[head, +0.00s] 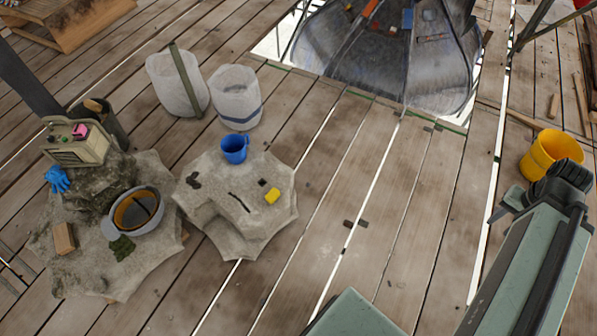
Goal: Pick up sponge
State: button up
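A small yellow block (272,196), which looks like a sponge, lies on the pale flat-topped stone (222,215) left of the middle in the head view. It is near the stone's right edge, with a small dark square piece (262,183) beside it. A pink block (80,130) sits on a greenish box at the left; I cannot tell whether it is also a sponge. My grey-green arm comes in at the lower right, well apart from the stone. I make out no gripper fingers, so my gripper's state does not show.
A blue mug (234,148) stands at the stone's back edge. A grey bucket (138,212) and a blue glove (57,180) are on the left rock. White sacks (236,97) stand behind. A yellow bucket (551,157) is at right. The plank floor between is mostly clear, with gaps.

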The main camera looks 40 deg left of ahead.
aim_at(274, 194)
jog(key=i, duration=2.1)
jog(key=u, duration=5.25)
jog(key=i, duration=1)
jog(key=z, duration=0.05)
